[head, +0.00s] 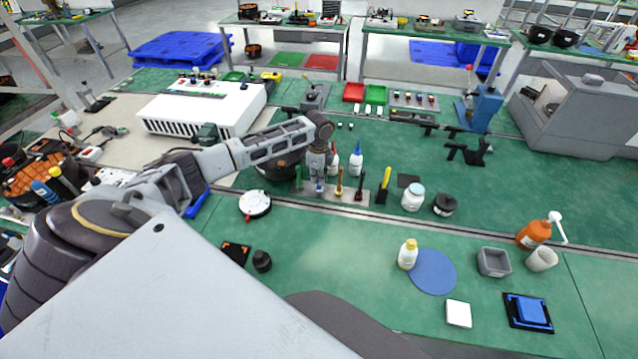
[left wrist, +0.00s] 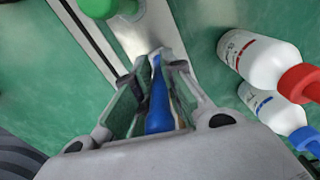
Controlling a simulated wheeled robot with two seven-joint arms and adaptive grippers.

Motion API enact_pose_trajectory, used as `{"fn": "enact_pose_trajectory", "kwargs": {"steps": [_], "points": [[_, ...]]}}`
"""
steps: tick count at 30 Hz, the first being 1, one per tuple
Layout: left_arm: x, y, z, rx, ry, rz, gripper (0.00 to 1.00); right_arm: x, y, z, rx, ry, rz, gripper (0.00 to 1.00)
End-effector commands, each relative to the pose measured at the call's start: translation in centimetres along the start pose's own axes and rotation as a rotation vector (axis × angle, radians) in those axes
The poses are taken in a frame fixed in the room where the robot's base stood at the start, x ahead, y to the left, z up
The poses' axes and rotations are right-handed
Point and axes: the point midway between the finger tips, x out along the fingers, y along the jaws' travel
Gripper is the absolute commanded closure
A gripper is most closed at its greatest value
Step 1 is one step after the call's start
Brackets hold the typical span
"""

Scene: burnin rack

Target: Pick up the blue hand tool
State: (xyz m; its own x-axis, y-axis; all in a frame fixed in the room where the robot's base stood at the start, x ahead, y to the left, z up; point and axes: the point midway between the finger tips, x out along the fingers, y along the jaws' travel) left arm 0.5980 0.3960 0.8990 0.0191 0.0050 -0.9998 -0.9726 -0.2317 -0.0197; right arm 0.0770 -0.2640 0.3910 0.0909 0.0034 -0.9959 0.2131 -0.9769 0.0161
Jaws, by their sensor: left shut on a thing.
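The blue hand tool (left wrist: 157,105) is between the fingers of my left gripper (left wrist: 155,75) in the left wrist view. The fingers are shut on it. In the head view my left gripper (head: 319,180) points down at a grey metal holder plate (head: 328,195), and only a small blue bit of the tool shows below it. I cannot tell whether the tool's lower end is clear of the plate. My right gripper is not in view.
Tools with green, wooden, red and yellow handles stand close beside the gripper, including the yellow one (head: 383,187). A red-capped bottle (left wrist: 262,58) and a blue-capped bottle (head: 356,160) stand just behind. A round white device (head: 255,204) lies left.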

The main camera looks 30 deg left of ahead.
Motion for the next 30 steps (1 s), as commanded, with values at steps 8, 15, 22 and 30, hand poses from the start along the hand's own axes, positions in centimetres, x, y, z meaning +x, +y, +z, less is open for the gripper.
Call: {"fn": "enact_pose_trajectory", "kwargs": {"steps": [8, 15, 22, 30], "points": [[-0.5, -0.1, 0.0, 0.000, 0.001, -0.002, 1.00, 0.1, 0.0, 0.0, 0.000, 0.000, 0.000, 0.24], [-2.7, -0.1, 0.0, 0.000, 0.000, -0.002, 1.00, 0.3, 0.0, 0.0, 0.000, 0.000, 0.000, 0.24], [-6.2, -0.2, 0.0, 0.000, 0.001, -0.002, 1.00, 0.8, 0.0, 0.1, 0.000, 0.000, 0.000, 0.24], [-9.3, -0.3, 0.0, 0.000, 0.000, -0.001, 1.00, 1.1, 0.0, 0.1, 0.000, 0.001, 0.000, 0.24]]}}
